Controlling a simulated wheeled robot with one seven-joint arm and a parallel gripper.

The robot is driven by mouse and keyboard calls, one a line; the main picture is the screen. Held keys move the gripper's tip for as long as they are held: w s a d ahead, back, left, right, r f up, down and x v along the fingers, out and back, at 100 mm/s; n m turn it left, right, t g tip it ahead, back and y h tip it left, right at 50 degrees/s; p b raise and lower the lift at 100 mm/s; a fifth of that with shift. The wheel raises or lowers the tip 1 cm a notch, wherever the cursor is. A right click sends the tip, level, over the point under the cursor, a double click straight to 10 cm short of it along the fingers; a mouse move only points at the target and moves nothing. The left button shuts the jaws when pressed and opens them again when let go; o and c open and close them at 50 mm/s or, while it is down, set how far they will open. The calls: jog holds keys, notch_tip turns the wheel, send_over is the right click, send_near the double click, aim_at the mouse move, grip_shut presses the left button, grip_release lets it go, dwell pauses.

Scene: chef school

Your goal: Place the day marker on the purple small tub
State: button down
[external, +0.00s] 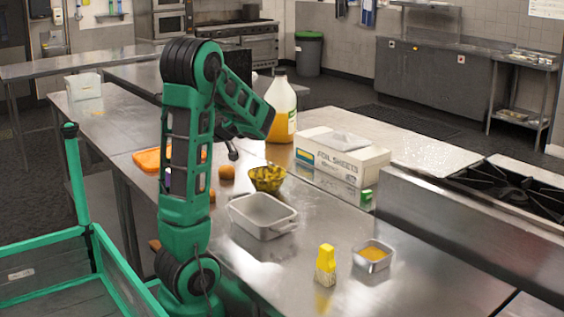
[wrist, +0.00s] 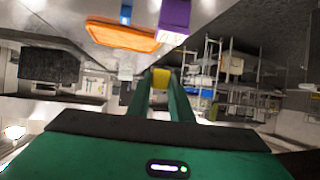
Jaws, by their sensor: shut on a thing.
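In the wrist view my gripper (wrist: 161,76) is shut on a small yellow piece (wrist: 161,79), seemingly the day marker, at its fingertips. The purple small tub (wrist: 174,14) shows at the top of that view, beside an orange board and apart from the held piece. In the external view a sliver of purple (external: 168,180), likely the same tub, shows behind my arm. My arm hides most of that area, and my fingers and the yellow piece cannot be made out there.
The orange board (external: 148,159) lies on the steel counter. A bowl of pickles (external: 267,178), a grey baking dish (external: 262,216), a juice jug (external: 280,105) and a foil box (external: 342,155) stand to the right. A yellow brush (external: 325,264) and small tin (external: 373,255) are nearer. Clear steel lies between them.

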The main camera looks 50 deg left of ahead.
jog(key=s+a+r+n+g, duration=0.2)
jog(key=s+a+r, duration=0.1)
jog(key=s+a, duration=0.8)
jog(key=shift+h, duration=0.4)
jog(key=w+d+f, duration=0.1)
jog(key=w+f, duration=0.1)
jog(key=w, duration=0.1)
jog(key=w+d+f, duration=0.2)
jog(key=w, duration=0.1)
jog(key=w+d+f, duration=0.2)
jog(key=shift+w+f, duration=0.4)
jog(key=shift+f, duration=1.95)
jog(key=c, duration=1.6)
grip_release()
jog(key=shift+f, duration=0.1)
jog(key=v, duration=1.2)
jog(key=shift+w, duration=0.15)
